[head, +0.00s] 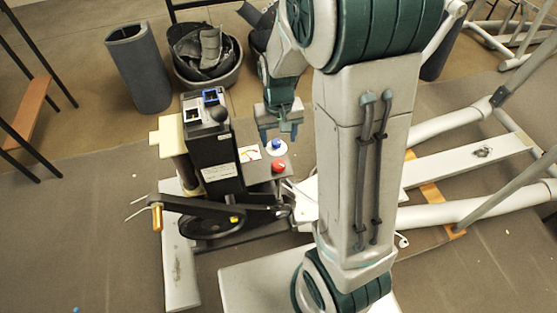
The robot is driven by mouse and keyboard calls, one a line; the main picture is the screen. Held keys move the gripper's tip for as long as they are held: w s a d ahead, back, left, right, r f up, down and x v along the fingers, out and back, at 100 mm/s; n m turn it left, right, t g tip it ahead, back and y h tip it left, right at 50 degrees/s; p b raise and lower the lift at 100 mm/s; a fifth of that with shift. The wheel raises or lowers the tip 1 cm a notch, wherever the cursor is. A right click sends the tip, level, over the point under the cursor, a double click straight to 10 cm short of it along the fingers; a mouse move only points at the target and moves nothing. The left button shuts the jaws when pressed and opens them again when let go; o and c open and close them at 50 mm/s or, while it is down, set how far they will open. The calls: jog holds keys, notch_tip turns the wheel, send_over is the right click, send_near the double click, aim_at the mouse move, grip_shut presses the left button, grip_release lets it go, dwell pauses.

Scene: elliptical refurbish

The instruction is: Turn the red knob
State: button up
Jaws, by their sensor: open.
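A gauge with a coloured face (249,150) is to the left of the knobs. My gripper (279,134) is open and empty, pointing down above and behind the panel. In the picture its fingers are just above the blue knob and apart from the red knob. I cannot tell its exact height.
A black crank arm with an orange handle (157,217) reaches out front left. A grey tub (207,62) and a rolled mat (139,68) stand behind the machine. A light frame with tubes (470,165) lies at right. Open floor is at lower left.

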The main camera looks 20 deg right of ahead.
aim_at(279, 164)
notch_tip(279, 164, down, 11)
jog(key=shift+f+b, duration=0.1)
jog(key=shift+b, duration=0.65)
jog(key=c, duration=1)
